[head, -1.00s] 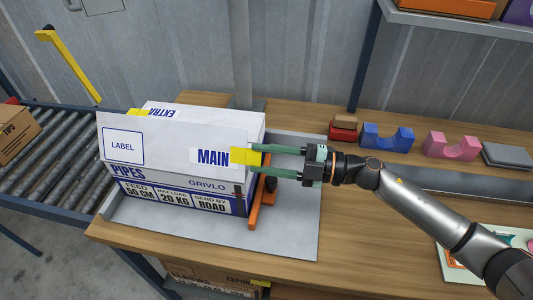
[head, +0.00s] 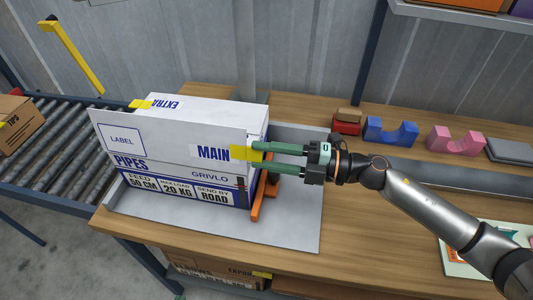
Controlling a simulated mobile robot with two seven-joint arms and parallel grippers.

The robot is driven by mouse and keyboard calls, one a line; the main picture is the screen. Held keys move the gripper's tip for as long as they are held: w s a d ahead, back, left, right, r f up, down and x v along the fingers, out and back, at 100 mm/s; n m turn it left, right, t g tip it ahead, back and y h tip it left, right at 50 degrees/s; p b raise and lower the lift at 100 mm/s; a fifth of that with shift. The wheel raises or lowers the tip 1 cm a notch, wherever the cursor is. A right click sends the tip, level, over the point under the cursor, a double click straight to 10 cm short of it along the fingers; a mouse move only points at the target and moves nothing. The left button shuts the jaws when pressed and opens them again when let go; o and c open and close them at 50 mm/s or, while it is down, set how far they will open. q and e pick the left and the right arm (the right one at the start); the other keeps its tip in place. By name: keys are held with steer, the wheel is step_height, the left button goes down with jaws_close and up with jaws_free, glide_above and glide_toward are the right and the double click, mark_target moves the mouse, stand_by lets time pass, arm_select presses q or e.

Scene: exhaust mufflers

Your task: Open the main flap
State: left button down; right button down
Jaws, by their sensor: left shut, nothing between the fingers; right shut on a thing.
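The white carton has blue print such as PIPES and GRIVLO (head: 210,177) and stands on a grey plate on the bench. Its main flap (head: 170,140), marked LABEL and MAIN, is on the near side and tilts outward from the box. A yellow tab (head: 240,153) sticks out at the flap's right end. My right gripper (head: 262,157) comes in from the right and is shut on this tab, its green fingers at the carton's right side. The extra flap (head: 166,104) with its own yellow tab lies on top at the back. My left gripper is not in view.
An orange bracket (head: 258,201) stands against the carton's right side. A roller conveyor (head: 60,150) with a brown box (head: 15,122) lies at the left. Blue (head: 390,133) and pink (head: 455,142) cradles stand at the back right. The grey plate (head: 290,220) is bare at front right.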

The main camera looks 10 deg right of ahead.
steer(key=shift+c, duration=2)
jaws_free()
steer(key=b+v, duration=0.3)
steer(key=v, duration=0.9)
steer(key=shift+d, duration=0.2)
